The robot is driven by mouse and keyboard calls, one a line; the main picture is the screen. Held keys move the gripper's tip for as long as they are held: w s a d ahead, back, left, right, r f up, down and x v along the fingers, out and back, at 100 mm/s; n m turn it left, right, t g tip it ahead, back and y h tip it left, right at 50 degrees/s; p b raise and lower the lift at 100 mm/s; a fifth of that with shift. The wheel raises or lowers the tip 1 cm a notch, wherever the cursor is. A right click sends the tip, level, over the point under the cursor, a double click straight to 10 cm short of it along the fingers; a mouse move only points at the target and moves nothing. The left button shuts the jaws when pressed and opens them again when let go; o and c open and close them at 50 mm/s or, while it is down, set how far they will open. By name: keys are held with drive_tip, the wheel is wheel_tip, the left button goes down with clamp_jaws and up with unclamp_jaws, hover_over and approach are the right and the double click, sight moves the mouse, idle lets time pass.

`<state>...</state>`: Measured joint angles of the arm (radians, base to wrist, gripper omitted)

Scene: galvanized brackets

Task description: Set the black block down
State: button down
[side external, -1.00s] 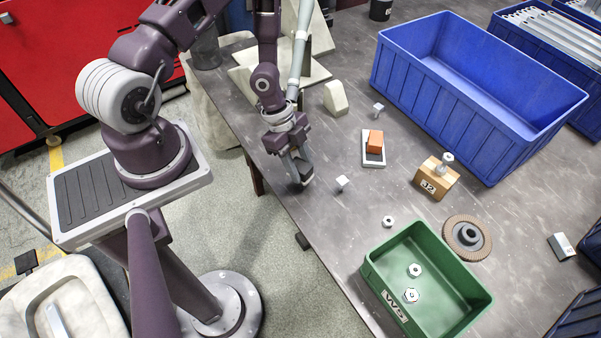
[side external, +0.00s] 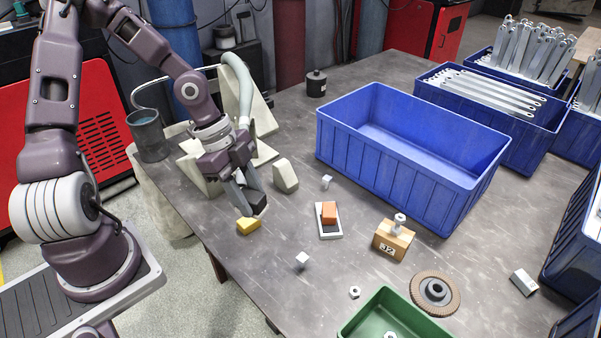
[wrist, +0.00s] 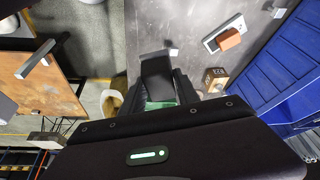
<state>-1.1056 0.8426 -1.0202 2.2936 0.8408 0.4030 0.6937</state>
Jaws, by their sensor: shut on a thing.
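My gripper (side external: 246,196) is shut on the black block (side external: 256,203), near the table's left edge in the side view. A grey finger covers part of the block. Its underside looks clear of the table, but the exact gap is hard to judge. In the wrist view the black block (wrist: 157,78) shows as a dark shape in the middle.
A pale block (side external: 285,175), white cube (side external: 302,260), wooden block (side external: 392,240), blue bin (side external: 411,160) and green bin (side external: 360,325) stand around.

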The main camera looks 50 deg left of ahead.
drive_tip(key=w+a+f+n+t+y, duration=0.15)
drive_tip(key=w+a+f+n, duration=0.25)
drive_tip(key=w+a+n, duration=0.45)
drive_tip(key=w+a+f+n+t+y, duration=0.1)
drive_tip(key=w+a+f+n+y, duration=0.35)
drive_tip(key=w+a, duration=0.6)
drive_tip(key=w+a+r+n, duration=0.1)
drive_tip(key=w+r+n, duration=0.55)
drive_tip(key=w, duration=0.85)
drive_tip(key=shift+m, duration=0.75)
drive_tip(key=f, duration=1.9)
drive_tip(key=shift+s+a+f, duration=0.1)
drive_tip(key=shift+s+a, duration=0.1)
drive_tip(key=shift+s, duration=0.05)
drive_tip(key=shift+f, duration=0.1)
drive_tip(key=c, duration=0.9)
unclamp_jaws()
